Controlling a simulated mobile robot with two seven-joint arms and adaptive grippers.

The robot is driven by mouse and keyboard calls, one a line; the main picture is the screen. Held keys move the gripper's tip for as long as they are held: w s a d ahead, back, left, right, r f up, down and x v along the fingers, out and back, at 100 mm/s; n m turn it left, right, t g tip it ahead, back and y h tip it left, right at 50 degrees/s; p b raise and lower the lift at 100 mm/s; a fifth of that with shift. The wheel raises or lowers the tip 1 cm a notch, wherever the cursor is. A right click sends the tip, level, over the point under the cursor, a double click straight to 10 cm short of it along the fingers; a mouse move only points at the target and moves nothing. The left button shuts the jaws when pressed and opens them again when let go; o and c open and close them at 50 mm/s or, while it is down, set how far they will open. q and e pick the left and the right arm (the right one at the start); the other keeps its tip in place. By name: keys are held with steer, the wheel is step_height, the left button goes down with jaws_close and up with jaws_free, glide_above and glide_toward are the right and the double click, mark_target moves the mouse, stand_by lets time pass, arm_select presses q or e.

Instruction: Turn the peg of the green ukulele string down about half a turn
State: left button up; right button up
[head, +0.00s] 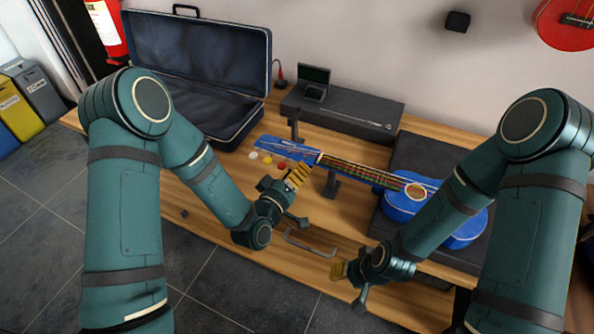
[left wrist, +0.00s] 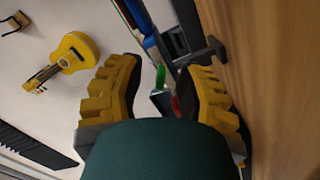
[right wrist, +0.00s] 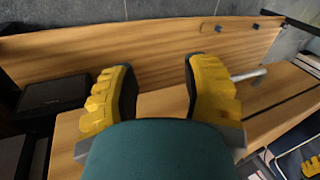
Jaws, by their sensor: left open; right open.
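The blue ukulele (head: 400,204) lies on the bench, its headstock (head: 272,147) at the left on a dark support. White, yellow and red pegs (head: 282,164) show along the headstock's near edge. The green peg is not visible in the head view, where my left gripper (head: 298,177) stands close to that edge. In the left wrist view, the green peg (left wrist: 160,77) lies between the open yellow fingers, with a red peg (left wrist: 175,105) beside it; contact cannot be told. My right gripper (head: 340,270) is open and empty by the bench's front edge.
An open dark case (head: 200,47) stands at the back left. A dark box (head: 345,112) lies behind the ukulele neck. A dark neck stand (head: 331,185) is just right of my left gripper. A metal handle (head: 308,243) sits at the front edge.

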arm_select(q)
steer(key=v, duration=0.7)
steer(key=shift+w+d, duration=0.1)
steer(key=shift+w, duration=0.05)
